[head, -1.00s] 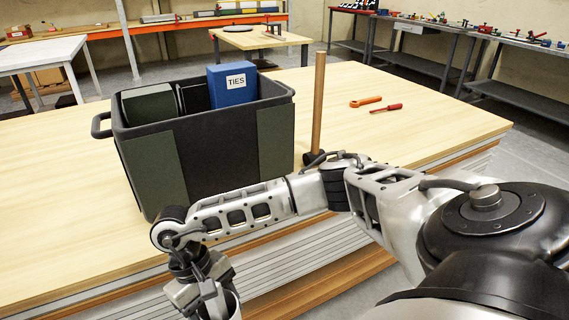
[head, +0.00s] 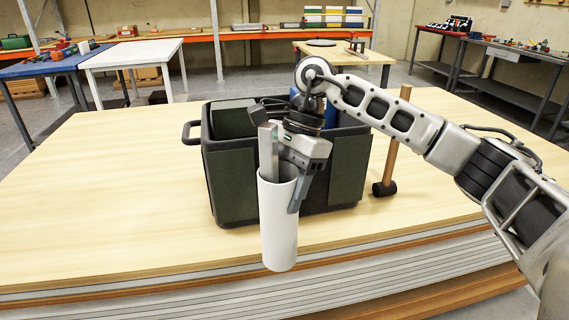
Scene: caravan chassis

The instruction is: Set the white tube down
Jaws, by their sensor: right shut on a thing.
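The white tube (head: 279,225) hangs upright in front of the dark crate in the head view. My right gripper (head: 281,190) is shut on its upper rim, with one finger along the left side and one at the right. The tube's lower end overlaps the front edge of the wooden panel stack (head: 100,225) in the picture. I cannot tell whether it touches the stack. My left gripper is not in view.
The dark crate (head: 232,180) stands behind the tube, with a blue box partly hidden by my arm. A mallet (head: 385,187) stands head down to its right. The stack's top is clear to the left. Tables and shelves stand behind.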

